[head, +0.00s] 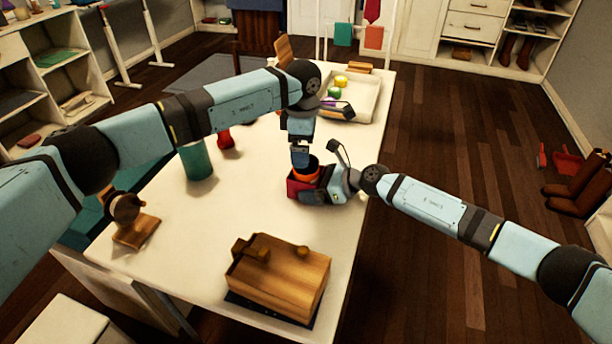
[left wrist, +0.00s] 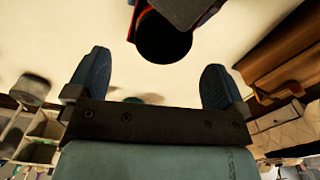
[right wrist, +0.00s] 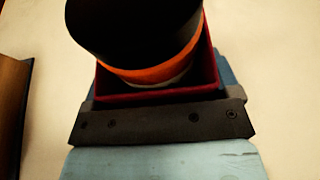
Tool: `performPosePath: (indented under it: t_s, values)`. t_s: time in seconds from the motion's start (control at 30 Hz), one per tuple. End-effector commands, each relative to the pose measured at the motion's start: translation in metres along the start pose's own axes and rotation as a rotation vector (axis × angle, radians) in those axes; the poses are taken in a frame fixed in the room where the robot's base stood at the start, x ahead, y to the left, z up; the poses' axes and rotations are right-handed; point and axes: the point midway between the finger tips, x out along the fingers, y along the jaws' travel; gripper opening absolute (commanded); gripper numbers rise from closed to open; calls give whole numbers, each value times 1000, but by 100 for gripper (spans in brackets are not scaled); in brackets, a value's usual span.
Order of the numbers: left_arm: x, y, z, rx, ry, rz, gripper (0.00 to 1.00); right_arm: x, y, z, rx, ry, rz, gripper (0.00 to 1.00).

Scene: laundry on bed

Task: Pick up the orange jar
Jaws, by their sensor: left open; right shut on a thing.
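The orange jar (head: 311,171) stands inside a small dark red box (head: 296,188) on the white table. In the right wrist view, the jar's orange rim and dark mouth (right wrist: 150,74) rise above the red box walls (right wrist: 212,75). My right gripper (head: 321,187) is low at the table's right side, shut on the red box. My left gripper (head: 300,163) points down just above the jar. In the left wrist view, its fingers (left wrist: 155,75) are open with nothing between them, and a dark round opening shows beyond them. The arm hides part of the jar.
A brown wooden box (head: 285,280) sits at the table's near side. A green cup (head: 197,161), a red object (head: 226,139) and a wooden stand (head: 135,230) are to the left. A tray (head: 371,97) with coloured items lies at the far end. The table (head: 200,240) is clear between them.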

Motion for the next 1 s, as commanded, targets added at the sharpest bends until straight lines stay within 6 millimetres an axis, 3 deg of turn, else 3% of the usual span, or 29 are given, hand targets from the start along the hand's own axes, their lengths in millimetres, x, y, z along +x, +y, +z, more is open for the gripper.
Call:
performPosePath:
  t_s: [0.4,0.63,0.9,1.0]
  values:
    - [49,-3,8,0,-1,-1,99,0,0,0,0,0,0,60]
    - [51,-3,8,1,-1,0,99,0,0,0,0,0,0,60]
    - [51,-3,8,1,-1,0,38,0,0,0,0,0,0,60]
    - [50,-2,8,1,-1,1,38,0,0,0,0,0,0,60]
